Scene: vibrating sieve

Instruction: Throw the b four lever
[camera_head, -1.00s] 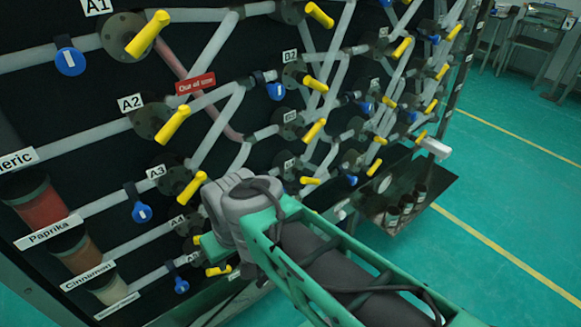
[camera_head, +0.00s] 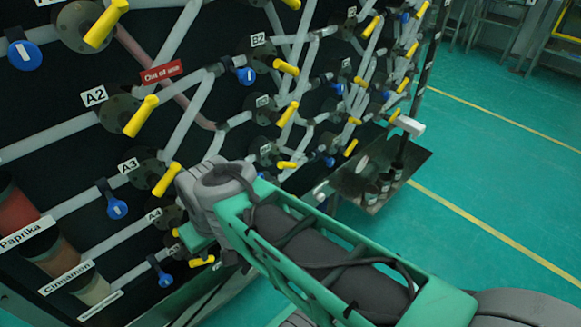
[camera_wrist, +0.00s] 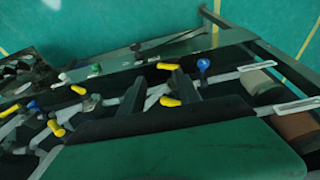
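In the head view the B column runs down the panel under the B2 label (camera_head: 257,40). The B4 lever (camera_head: 287,165) appears to be the lowest yellow handle there, beside a small label too blurred to read. My arm passes just below it, with my grey wrist to its lower left, apart from it. My gripper (camera_wrist: 158,78) shows in the wrist view as two dark fingers set apart, empty. Yellow levers lie beyond and between the fingers in that view, but I cannot tell which is B4. The head view mostly hides my fingers behind the arm.
Other yellow levers, such as A2 (camera_head: 140,116) and A3 (camera_head: 166,179), and blue valves (camera_head: 117,209) crowd the pipes near my wrist. Spice containers (camera_head: 56,250) stand at lower left. A metal tray (camera_head: 388,200) with cups juts out right.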

